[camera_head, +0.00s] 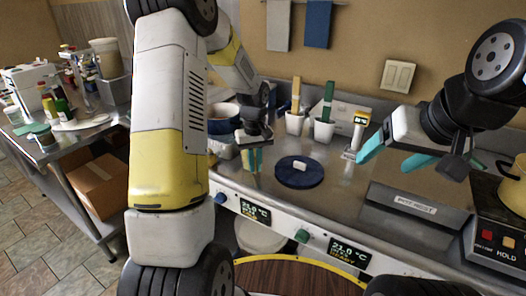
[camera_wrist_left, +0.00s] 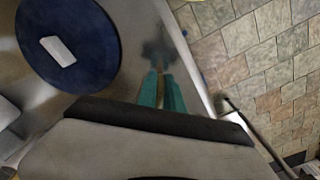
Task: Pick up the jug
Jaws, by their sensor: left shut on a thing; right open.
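No thing is clearly identifiable as the jug. A yellow pot-like vessel (camera_head: 513,188) with a dark handle stands on the hot plate at the right edge of the head view, partly cut off. My left gripper (camera_head: 251,162) is low over the counter, left of the blue round mat (camera_head: 300,173). Its teal fingers (camera_wrist_left: 162,92) are shut on a thin yellowish thing, mostly hidden between them. My right gripper (camera_head: 394,155) is open and empty above the counter, left of the yellow vessel.
White cups (camera_head: 295,124) with a yellow and a green upright strip stand at the back. A blue-rimmed container (camera_head: 222,120) is behind my left arm. A grey block marked POT REST (camera_head: 415,208) lies front right. A side table (camera_head: 60,140) holds bottles.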

